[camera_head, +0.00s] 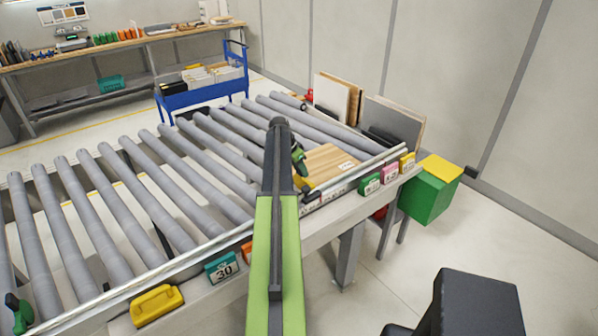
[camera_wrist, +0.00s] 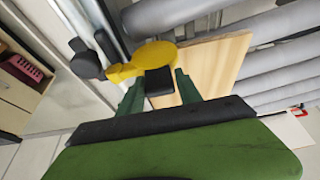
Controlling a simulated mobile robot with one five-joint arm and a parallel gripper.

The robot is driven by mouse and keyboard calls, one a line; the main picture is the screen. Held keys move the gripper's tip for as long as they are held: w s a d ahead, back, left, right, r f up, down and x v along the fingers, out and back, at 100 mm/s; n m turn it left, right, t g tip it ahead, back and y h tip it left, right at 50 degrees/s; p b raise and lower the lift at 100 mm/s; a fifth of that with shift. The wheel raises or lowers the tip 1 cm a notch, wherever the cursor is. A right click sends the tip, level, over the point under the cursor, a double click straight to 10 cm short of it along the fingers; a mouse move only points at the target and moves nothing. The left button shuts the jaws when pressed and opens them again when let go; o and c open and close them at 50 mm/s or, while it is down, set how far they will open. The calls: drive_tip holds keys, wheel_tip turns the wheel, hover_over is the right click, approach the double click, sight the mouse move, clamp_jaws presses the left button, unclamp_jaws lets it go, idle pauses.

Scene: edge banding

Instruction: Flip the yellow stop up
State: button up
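The yellow stop (camera_wrist: 155,54) is at the rail in the wrist view, beside the corner of a wooden board (camera_wrist: 215,62). It has a rounded yellow end, a short yellow arm to the left and a black knob (camera_wrist: 83,60). My gripper (camera_wrist: 160,82) is right at the stop, its two green fingers apart. A black block sits between the fingers; I cannot tell whether they touch it. In the head view, a bit of the yellow stop (camera_head: 305,185) shows beside my gripper (camera_head: 300,162), near the wooden board (camera_head: 328,164); my arm hides part of this area.
A roller conveyor (camera_head: 105,198) runs along my left. Panels (camera_head: 395,120) stand behind the rollers. A blue cart (camera_head: 203,88) is farther back.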

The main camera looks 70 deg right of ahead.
clamp_jaws()
drive_tip(key=shift+w, duration=0.1)
idle(0.9)
